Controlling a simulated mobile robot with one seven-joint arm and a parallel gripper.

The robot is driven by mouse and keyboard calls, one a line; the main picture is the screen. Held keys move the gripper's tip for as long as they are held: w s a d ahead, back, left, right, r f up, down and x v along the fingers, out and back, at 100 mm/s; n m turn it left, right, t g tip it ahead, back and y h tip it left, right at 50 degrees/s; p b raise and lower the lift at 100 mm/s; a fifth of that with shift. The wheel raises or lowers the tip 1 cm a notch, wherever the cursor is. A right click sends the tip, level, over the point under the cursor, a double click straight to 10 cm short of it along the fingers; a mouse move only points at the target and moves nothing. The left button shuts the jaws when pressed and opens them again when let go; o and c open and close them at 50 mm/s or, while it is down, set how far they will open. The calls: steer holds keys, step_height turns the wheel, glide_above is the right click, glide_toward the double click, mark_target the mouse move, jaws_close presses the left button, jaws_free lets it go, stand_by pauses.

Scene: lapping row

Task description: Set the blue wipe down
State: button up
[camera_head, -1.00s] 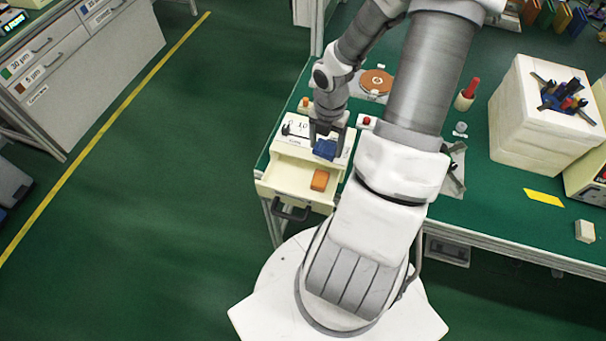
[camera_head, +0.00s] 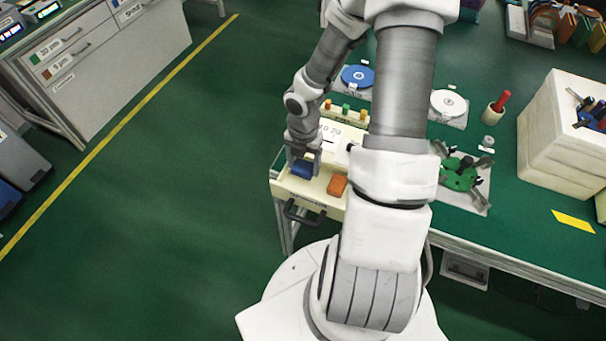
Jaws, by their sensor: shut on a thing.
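My gripper (camera_head: 303,160) points down over the left part of an open cream drawer (camera_head: 317,201) and is shut on the blue wipe (camera_head: 302,170). The wipe is a small dark blue piece, partly covered by the fingers. It is at or just above the drawer; I cannot tell whether it touches the drawer floor. An orange block (camera_head: 337,185) lies in the drawer to the right of the wipe, with a small gap between them.
The drawer's dark handle (camera_head: 303,213) faces the front. Behind it are colored buttons (camera_head: 346,109) and a blue disc (camera_head: 358,76). To the right are a white disc (camera_head: 449,103), a green fixture (camera_head: 460,174), a red-handled tool (camera_head: 499,102) and a white block (camera_head: 552,135).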

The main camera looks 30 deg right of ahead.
mark_target(303, 173)
steer(key=shift+f+b, duration=0.75)
steer(key=shift+f, duration=1.25)
steer(key=shift+f, duration=0.1)
steer(key=shift+f, duration=0.15)
steer(key=o, duration=1.2)
step_height(303, 173, up, 12)
steer(key=p, duration=0.4)
steer(key=shift+r+p, duration=0.25)
steer(key=shift+p, duration=0.05)
